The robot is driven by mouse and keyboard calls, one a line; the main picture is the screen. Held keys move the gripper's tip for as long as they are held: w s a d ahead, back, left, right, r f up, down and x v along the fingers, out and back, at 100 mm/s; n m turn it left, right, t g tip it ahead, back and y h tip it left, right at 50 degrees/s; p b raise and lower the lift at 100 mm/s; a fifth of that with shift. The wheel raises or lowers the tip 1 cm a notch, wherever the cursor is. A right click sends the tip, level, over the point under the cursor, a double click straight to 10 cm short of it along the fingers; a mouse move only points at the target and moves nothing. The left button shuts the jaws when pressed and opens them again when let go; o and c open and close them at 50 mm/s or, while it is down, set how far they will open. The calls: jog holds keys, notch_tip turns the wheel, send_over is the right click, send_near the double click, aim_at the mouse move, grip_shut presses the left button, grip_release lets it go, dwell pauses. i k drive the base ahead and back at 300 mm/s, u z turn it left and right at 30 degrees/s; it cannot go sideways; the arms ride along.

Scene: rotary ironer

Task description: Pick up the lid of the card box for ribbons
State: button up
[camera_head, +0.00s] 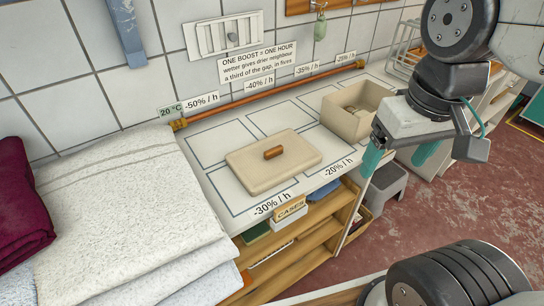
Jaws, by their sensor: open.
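A flat cream lid (250,170) with a small brown handle (274,152) on top lies on the white counter in the middle of the view. An open cream card box (352,112) stands farther right on the counter, with something pale inside that is too small to tell. My gripper (396,166) is open, with teal fingertips. It hangs to the right of the lid, in front of the box in the picture, and holds nothing.
The counter (212,142) has outlined rectangles with percentage labels. White folded towels (120,190) fill the left, beside a maroon cloth (20,200). A copper pipe (270,94) runs along the tiled wall. Wooden shelves (300,250) are below, and a grey stool (385,188) stands right.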

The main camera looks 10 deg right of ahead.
aim_at(261, 165)
jog(key=u, duration=0.05)
jog(key=k, duration=1.2)
jog(key=z, duration=0.55)
jog(key=i, duration=1.45)
jog(key=u, duration=0.65)
